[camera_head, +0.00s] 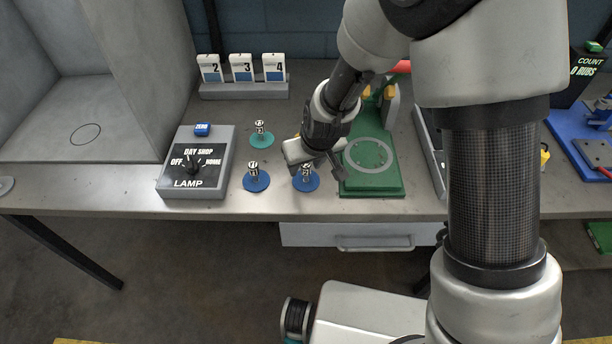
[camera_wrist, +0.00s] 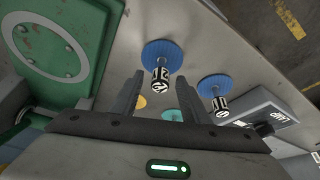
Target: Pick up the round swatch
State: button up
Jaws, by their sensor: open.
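Several round swatches with small black-and-white patterned knobs are on the bench. One blue swatch (camera_head: 305,186) lies just under my gripper (camera_head: 318,169), left of the green plate. It also shows in the wrist view (camera_wrist: 150,52), just beyond and between the fingertips. A second blue swatch (camera_head: 256,186) lies to its left, and a teal swatch (camera_head: 260,142) lies behind. In the wrist view, a yellow round piece (camera_wrist: 140,101) shows partly between the fingers; my arm seems to hide it in the head view. My gripper is open and holds nothing.
A lamp control box (camera_head: 196,162) stands left of the swatches. A green plate with a grey ring (camera_head: 370,166) is close on the right. Numbered cards (camera_head: 241,70) stand at the back. Bare bench lies around the swatches, near the front edge.

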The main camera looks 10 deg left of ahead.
grip_shut()
